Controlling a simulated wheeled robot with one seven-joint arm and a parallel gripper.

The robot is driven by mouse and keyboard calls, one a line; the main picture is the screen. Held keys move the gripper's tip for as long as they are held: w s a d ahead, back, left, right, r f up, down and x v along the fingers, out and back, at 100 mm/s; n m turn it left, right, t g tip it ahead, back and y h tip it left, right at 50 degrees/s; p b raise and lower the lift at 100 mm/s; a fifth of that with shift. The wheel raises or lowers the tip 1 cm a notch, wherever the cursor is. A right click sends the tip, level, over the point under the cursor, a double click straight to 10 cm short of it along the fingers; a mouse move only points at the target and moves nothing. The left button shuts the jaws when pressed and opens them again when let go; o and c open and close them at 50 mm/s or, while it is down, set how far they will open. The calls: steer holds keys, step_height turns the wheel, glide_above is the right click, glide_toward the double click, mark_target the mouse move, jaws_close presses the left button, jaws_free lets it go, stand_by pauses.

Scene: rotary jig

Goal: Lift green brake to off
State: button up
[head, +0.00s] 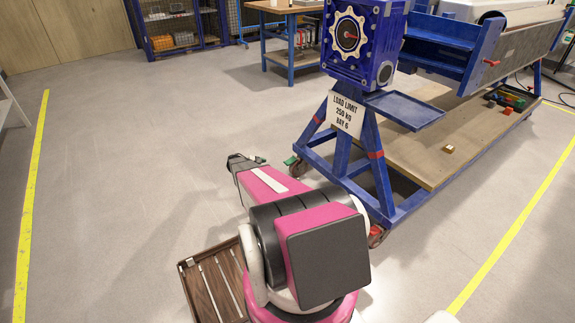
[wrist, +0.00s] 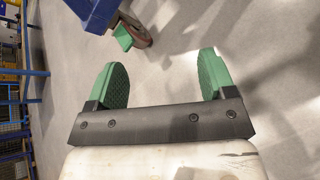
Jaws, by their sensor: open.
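The green brake (head: 291,160) is a small pedal on the caster at the left foot of the blue jig frame (head: 341,176). In the wrist view the green brake (wrist: 122,37) shows at the top, beside the brown caster wheel (wrist: 136,29) and under a blue frame leg. My gripper (wrist: 163,78) is open, with two green pads apart and only floor between them. The brake lies beyond the pads, nearer the left one, with a gap between. In the head view my arm's end is left of the brake; its fingers are hard to make out.
Another caster (head: 376,235) stands at the frame's near corner. A sign (head: 346,115) and a blue tray (head: 405,109) are on the jig. A wooden deck (head: 430,150) carries loose items. Open floor lies left, up to a yellow line (head: 32,190).

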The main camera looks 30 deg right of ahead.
mark_target(286, 163)
steer(key=w+d+f+n+t+h, duration=0.1)
steer(key=w+d+f+n+h, duration=0.25)
steer(key=w+d+f, duration=0.35)
steer(key=w+d+f+n+t+h, duration=0.2)
steer(key=w+d+f+n, duration=0.4)
steer(key=f, duration=0.4)
steer(key=shift+m, duration=0.35)
steer(key=d, duration=0.3)
steer(key=w+d, duration=0.1)
steer(key=d, duration=0.6)
steer(key=shift+w+d+r, duration=0.1)
steer(key=shift+w+d, duration=0.05)
steer(key=shift+d, duration=0.15)
